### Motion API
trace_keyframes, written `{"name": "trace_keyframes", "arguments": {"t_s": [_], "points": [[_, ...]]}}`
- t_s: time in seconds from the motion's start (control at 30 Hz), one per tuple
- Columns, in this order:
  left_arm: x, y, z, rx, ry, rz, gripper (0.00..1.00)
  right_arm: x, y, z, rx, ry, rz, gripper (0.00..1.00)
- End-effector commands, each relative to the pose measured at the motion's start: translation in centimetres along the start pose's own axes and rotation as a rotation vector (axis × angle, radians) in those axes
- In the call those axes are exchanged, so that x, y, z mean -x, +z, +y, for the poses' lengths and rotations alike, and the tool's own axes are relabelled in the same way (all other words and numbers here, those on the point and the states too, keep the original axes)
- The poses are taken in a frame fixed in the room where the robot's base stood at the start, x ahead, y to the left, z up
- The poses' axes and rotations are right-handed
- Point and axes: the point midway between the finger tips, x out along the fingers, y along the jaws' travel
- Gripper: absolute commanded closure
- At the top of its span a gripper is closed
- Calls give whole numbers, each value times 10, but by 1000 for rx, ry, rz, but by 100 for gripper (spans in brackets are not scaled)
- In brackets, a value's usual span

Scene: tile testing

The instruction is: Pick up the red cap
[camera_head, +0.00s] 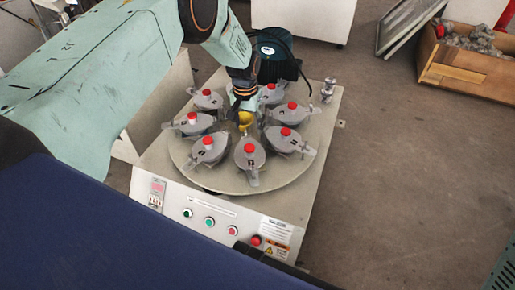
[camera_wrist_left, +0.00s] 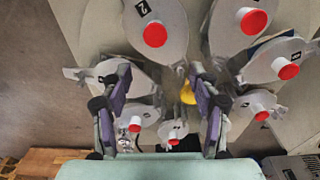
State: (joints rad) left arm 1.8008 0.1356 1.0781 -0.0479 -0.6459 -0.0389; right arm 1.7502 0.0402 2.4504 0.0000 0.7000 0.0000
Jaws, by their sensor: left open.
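Several red caps sit on grey lidded pots in a ring on a round turntable (camera_head: 225,180). In the head view, one red cap (camera_head: 249,148) is at the front and another red cap (camera_head: 286,131) at the right. The wrist view shows a red cap (camera_wrist_left: 155,34) at the top and another red cap (camera_wrist_left: 254,22) to its right. Which cap is meant, I cannot tell. My left gripper (camera_head: 244,103) hangs over the turntable's middle, by a yellow knob (camera_head: 246,117). Its fingers (camera_wrist_left: 158,88) are apart with no cap between them. My right gripper is not in view.
The turntable stands on a machine with a front panel of coloured buttons (camera_head: 209,221). A dark motor (camera_head: 277,55) stands behind the pots, and a small metal fitting (camera_head: 327,90) at the back right corner. A wooden crate (camera_head: 465,69) lies far right; the floor between is clear.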

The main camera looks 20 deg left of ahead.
Motion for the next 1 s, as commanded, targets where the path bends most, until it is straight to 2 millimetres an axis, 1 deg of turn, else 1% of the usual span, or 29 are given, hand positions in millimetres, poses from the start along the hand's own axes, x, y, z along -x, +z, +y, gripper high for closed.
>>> {"name": "trace_keyframes", "arguments": {"t_s": [0.1, 0.23, 0.4, 0.57, 0.63, 0.9, 1.0], "points": [[0, 13, -3, 1, 1, -55, 39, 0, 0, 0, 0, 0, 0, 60], [-5, 19, -4, 3, 2, -78, 39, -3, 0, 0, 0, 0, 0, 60], [-24, 22, -4, 4, 2, -78, 39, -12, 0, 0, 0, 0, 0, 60], [-32, 21, -2, 3, 2, -76, 39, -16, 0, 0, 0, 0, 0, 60], [-39, 22, 0, 2, 2, -76, 39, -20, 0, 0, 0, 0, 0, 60], [-74, 24, 6, -1, 2, -77, 39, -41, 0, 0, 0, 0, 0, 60], [-79, 24, 6, -1, 2, -75, 39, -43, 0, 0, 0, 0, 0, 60]]}}
